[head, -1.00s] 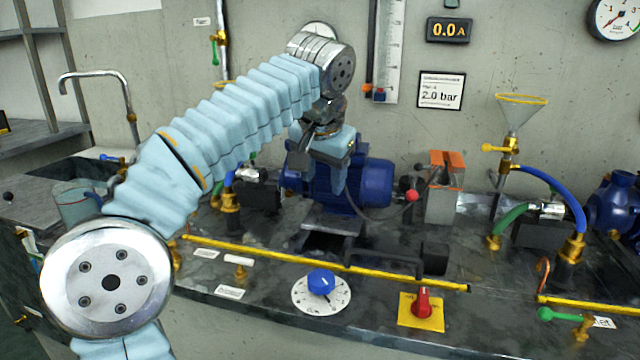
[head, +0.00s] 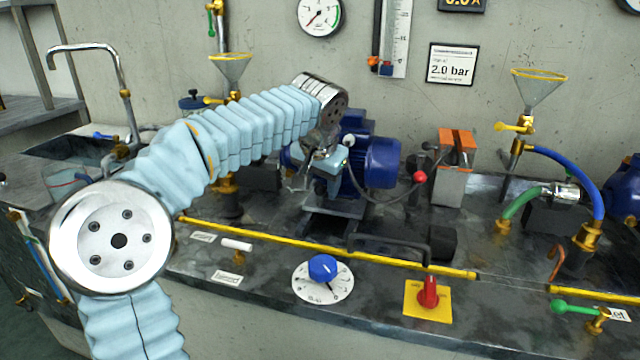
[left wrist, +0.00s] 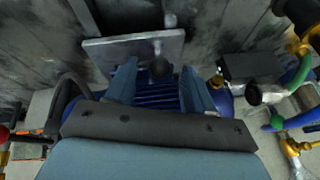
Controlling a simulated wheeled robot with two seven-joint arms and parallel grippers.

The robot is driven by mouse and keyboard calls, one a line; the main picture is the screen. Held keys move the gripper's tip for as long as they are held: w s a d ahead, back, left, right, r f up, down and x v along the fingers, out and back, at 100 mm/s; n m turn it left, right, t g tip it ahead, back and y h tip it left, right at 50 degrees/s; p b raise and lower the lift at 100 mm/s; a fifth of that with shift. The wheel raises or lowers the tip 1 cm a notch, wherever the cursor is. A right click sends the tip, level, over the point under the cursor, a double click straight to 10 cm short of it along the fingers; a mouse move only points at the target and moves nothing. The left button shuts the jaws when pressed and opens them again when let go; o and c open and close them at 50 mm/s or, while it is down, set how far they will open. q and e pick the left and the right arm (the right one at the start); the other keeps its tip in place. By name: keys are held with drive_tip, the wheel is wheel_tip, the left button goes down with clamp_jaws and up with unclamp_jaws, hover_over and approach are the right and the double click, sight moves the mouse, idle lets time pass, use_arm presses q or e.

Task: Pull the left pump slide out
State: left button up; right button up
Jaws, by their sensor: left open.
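The left pump is a blue motor (head: 382,163) with a finned body, standing on a grey plate (head: 336,208) that looks like its slide. A dark opening lies below the plate. My left gripper (head: 318,178) is in front of the pump, just above the plate, and partly hides both. The grey plate (left wrist: 120,48) lies beyond the fingertips. Contact with the knob cannot be told. My right gripper is not in view.
A yellow rail (head: 300,240) runs along the bench front. A black bar handle (head: 385,240) stands right of the plate. A blue dial (head: 322,268) and red switch (head: 429,292) are near the front edge. A red-tipped lever (head: 420,177) is right of the pump.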

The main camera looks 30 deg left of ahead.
use_arm(q)
drive_tip(key=shift+w+a+f, duration=0.1)
drive_tip(key=shift+w+f, duration=0.05)
drive_tip(key=shift+f, duration=0.25)
clamp_jaws()
drive_tip(key=shift+s, duration=0.2)
drive_tip(key=s+b, duration=0.1)
drive_tip(key=s, duration=0.1)
drive_tip(key=s+d+b, duration=0.1)
drive_tip(key=s, duration=0.2)
drive_tip(key=s+d+b, duration=0.1)
drive_tip(key=s, duration=0.2)
drive_tip(key=shift+s+b, duration=0.1)
drive_tip(key=shift+b, duration=0.25)
drive_tip(key=shift+s+d, duration=0.15)
drive_tip(key=shift+s, duration=0.1)
unclamp_jaws()
drive_tip(key=shift+s, duration=0.1)
